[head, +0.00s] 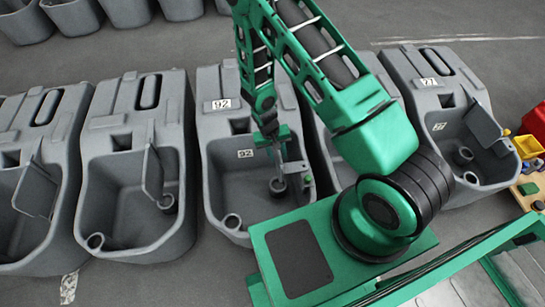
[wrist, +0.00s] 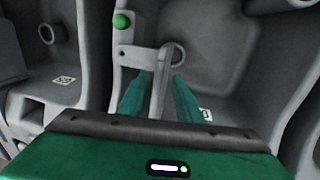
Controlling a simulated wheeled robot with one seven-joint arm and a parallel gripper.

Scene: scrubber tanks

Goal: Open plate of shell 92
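Shell 92 (head: 215,130) is the grey tank in the middle of the head view, marked 92 on its top and on its inner wall. Its grey plate (head: 292,168) stands at the right side of the basin, partly hidden by my arm. My gripper (head: 276,150) is down inside the shell at that plate. In the wrist view the plate (wrist: 161,85) shows nearly edge-on between the two green fingers (wrist: 161,82), which stand apart on either side of it. A grey bracket with a green knob (wrist: 121,20) is just beyond.
Similar grey tanks with plates stand close on the left (head: 135,165) and right. Shell 27 (head: 445,110) is at the right. Colored bins (head: 527,147) are at the far right edge. Bare floor lies behind the row, with more tanks at the back left.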

